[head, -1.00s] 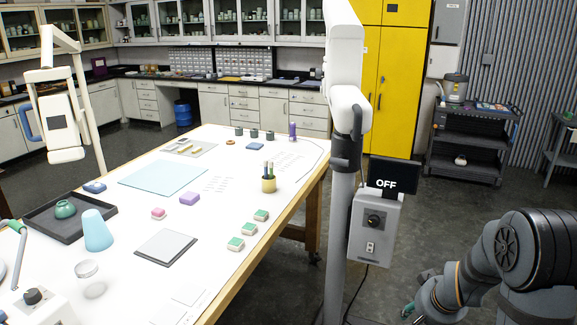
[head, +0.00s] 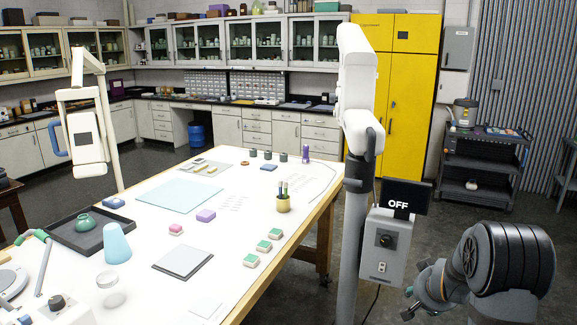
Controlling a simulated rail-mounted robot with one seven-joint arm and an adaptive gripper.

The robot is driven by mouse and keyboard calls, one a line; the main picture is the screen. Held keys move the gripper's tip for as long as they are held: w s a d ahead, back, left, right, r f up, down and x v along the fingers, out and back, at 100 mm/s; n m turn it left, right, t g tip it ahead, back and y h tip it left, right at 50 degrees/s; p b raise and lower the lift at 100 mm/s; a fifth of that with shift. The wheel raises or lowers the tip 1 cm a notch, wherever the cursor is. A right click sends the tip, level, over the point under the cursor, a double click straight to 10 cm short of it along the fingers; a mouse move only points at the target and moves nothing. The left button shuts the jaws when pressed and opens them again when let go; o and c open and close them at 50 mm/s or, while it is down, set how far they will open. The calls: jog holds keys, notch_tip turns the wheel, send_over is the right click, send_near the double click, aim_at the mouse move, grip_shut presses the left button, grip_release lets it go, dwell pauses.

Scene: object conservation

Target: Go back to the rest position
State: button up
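My gripper (head: 408,303) is at the lower right in the head view, at the end of my folded arm. It hangs over the floor, to the right of the column with the control box and well apart from the table (head: 232,262). Its fingers are small, dark and partly hidden by the arm, so their opening does not show clearly. A small green patch shows near the fingertips.
The white table bears a green pot (head: 85,223) in a dark tray (head: 62,238), a blue cone (head: 116,243), a pencil cup (head: 283,203) and several small blocks. A column with a control box (head: 386,244) and an "OFF" screen (head: 404,197) stands between my arm and the table.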

jog(key=shift+w+d+r, duration=0.25)
jog(key=shift+w+r, duration=0.05)
jog(key=shift+r, duration=0.1)
jog(key=shift+s, duration=0.1)
